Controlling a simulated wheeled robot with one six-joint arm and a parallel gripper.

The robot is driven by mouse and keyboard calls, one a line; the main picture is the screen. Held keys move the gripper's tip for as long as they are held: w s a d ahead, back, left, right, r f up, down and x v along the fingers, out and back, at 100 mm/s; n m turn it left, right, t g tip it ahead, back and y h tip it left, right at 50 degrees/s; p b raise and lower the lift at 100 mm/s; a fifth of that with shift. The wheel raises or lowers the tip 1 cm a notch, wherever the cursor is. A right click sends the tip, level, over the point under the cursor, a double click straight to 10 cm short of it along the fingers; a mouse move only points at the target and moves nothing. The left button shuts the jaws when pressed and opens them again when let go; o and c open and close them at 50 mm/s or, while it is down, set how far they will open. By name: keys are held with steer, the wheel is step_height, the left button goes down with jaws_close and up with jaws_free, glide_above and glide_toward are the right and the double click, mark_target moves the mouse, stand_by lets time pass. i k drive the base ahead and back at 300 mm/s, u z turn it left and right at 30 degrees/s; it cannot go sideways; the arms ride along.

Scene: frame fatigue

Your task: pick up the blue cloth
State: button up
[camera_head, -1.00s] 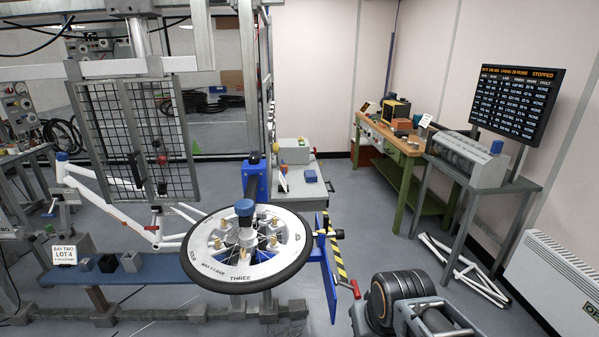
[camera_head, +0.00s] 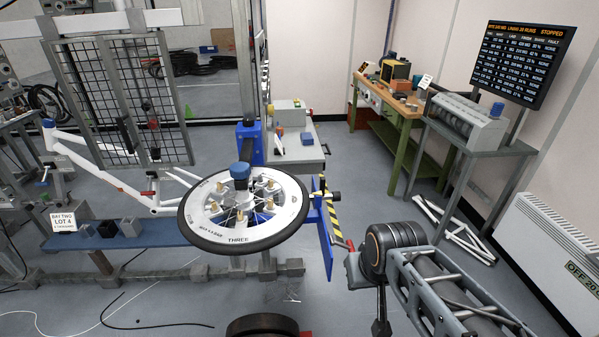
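I cannot make out a blue cloth for certain. A small flat blue thing (camera_head: 306,138) lies on the grey bench behind the wheel and may be the cloth; it is too small to tell. My arm shows at the lower right, with a dark round joint and a grey link running out of the bottom edge. I cannot make out my gripper's fingertips in this view, and nothing is seen held.
A spoked wheel (camera_head: 244,235) lies tilted on a blue stand in front of the grey bench (camera_head: 303,157). A blue shelf (camera_head: 160,240) and white bicycle frame stand left. A wooden bench (camera_head: 388,125), grey machine table (camera_head: 485,148) and heater (camera_head: 550,265) stand right. Open floor shows between.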

mark_target(306, 137)
steer(key=k, duration=0.95)
steer(key=z, duration=0.75)
steer(key=i, duration=5.25)
steer(key=u, duration=3.9)
steer(key=i, duration=0.5)
steer(key=u, duration=0.1)
